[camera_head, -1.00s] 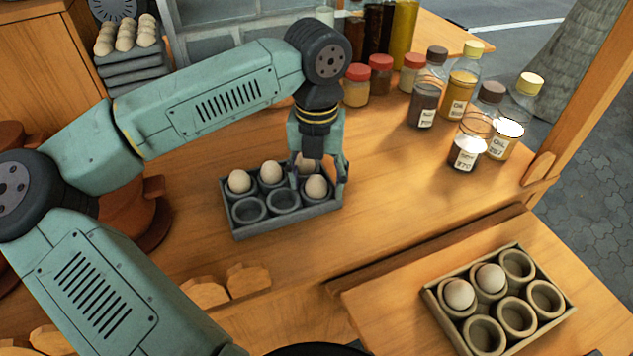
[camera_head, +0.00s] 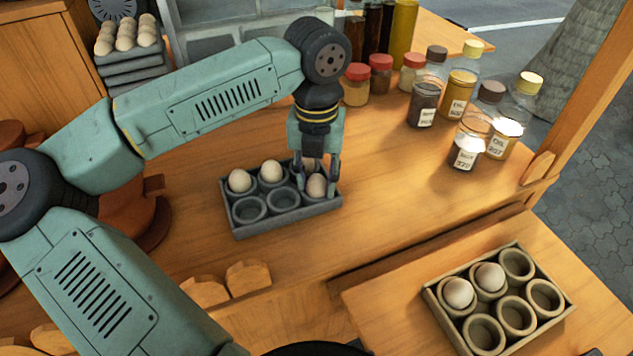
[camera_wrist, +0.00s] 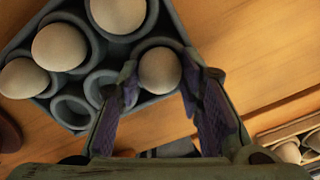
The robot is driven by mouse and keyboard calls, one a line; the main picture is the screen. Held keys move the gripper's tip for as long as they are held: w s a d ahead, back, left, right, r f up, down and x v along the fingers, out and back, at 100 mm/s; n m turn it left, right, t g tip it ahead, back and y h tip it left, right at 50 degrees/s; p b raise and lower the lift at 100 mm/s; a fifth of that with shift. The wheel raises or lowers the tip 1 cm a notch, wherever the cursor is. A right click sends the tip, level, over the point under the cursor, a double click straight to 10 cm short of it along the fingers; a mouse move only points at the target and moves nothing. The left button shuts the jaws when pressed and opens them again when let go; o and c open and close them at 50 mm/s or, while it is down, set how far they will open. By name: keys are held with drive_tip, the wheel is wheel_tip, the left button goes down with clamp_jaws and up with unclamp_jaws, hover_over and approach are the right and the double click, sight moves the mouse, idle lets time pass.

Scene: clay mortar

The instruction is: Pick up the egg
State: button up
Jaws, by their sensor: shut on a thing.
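A pale egg (camera_head: 316,187) sits in the front right cup of the grey egg tray (camera_head: 262,228) on the table. My gripper (camera_head: 317,190) points down over that cup, with one finger on either side of the egg. In the wrist view, the egg (camera_wrist: 160,71) is between the two fingers (camera_wrist: 160,78), which are shut on it, and the cup rim shows behind it. Another egg (camera_head: 271,172) and more pale eggs fill the other row of the tray. The other two front cups are empty.
A second tray (camera_head: 456,322) on the lower right surface holds two eggs (camera_head: 459,293) and several empty cups. Bottles and jars (camera_head: 426,100) stand at the back right. Stacked trays with eggs (camera_head: 130,72) are at the back left. The table right of the grey tray is clear.

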drive_tip(key=shift+r, duration=0.3)
wheel_tip(320, 180, up, 2)
drive_tip(key=shift+r+b, duration=0.1)
drive_tip(key=shift+b, duration=0.6)
drive_tip(key=s+a+r+b, duration=0.2)
drive_tip(key=s+b, duration=0.2)
drive_tip(key=s, duration=1)
drive_tip(key=s+d+r+p, duration=0.1)
drive_tip(key=d+r, duration=0.1)
drive_tip(key=d, duration=0.7)
drive_tip(key=s+d+r+p, duration=0.1)
drive_tip(key=d+r+p, duration=0.15)
drive_tip(key=d, duration=0.55)
drive_tip(key=d+f+b, duration=0.1)
drive_tip(key=d+f, duration=0.1)
drive_tip(key=d, duration=0.7)
drive_tip(key=d+f+b, duration=0.1)
drive_tip(key=d+f, duration=0.1)
drive_tip(key=d, duration=0.7)
drive_tip(key=shift+w, duration=0.45)
drive_tip(key=shift+f+b, duration=0.85)
drive_tip(key=shift+f, duration=0.1)
